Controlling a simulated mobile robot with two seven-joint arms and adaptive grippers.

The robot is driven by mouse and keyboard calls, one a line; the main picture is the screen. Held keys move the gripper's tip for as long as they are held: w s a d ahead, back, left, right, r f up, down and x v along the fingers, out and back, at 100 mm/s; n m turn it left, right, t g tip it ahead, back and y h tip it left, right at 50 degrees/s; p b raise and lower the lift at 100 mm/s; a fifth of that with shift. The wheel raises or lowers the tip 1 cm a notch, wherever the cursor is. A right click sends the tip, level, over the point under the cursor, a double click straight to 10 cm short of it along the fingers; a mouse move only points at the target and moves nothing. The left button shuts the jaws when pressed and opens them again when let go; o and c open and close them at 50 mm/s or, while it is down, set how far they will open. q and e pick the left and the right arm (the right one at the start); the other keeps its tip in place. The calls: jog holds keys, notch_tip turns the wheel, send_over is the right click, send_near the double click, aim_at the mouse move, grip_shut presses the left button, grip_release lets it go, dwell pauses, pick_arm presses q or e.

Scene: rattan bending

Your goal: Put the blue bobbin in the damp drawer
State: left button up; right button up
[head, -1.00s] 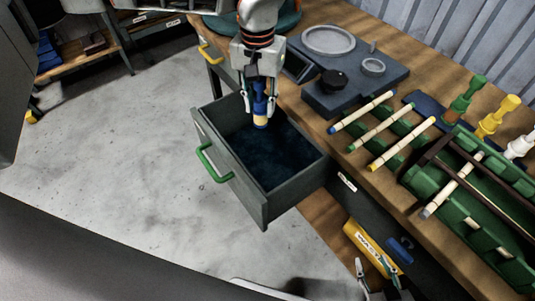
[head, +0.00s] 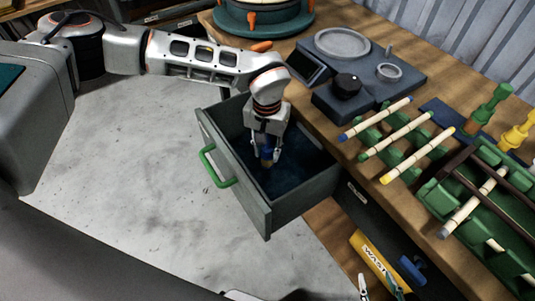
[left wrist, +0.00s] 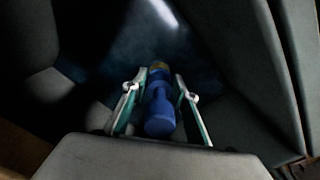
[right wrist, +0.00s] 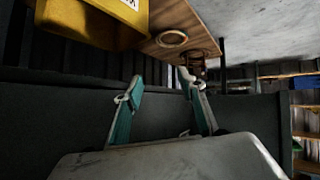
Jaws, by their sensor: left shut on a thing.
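The blue bobbin (head: 266,153) is in my left gripper (head: 267,157), inside the open damp drawer (head: 238,182). The left wrist view shows the bobbin (left wrist: 160,108) between both fingers, its blue end toward the camera and its tan end toward the dark blue drawer bottom. I cannot tell whether it touches the bottom. The drawer is grey with a green handle (head: 217,167) and sticks out from the workbench. My right gripper (head: 377,287) is at the bottom edge of the head view; in the right wrist view (right wrist: 160,88) it is open and empty.
A yellow waste bin (head: 372,258) hangs at the bench's front, close to my right gripper. On the bench (head: 325,118) are rattan sticks (head: 395,134) on green holders, a dark device (head: 365,85), a green bobbin (head: 488,108) and a yellow bobbin (head: 518,133). Floor left of the drawer is clear.

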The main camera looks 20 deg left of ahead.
pick_arm(q)
notch_tip(320, 180, down, 2)
jog(key=shift+f, duration=0.35)
jog(key=shift+r, duration=0.15)
jog(key=o, duration=1.2)
jog(key=shift+c, duration=0.2)
pick_arm(e)
jog(key=shift+w+a, duration=0.1)
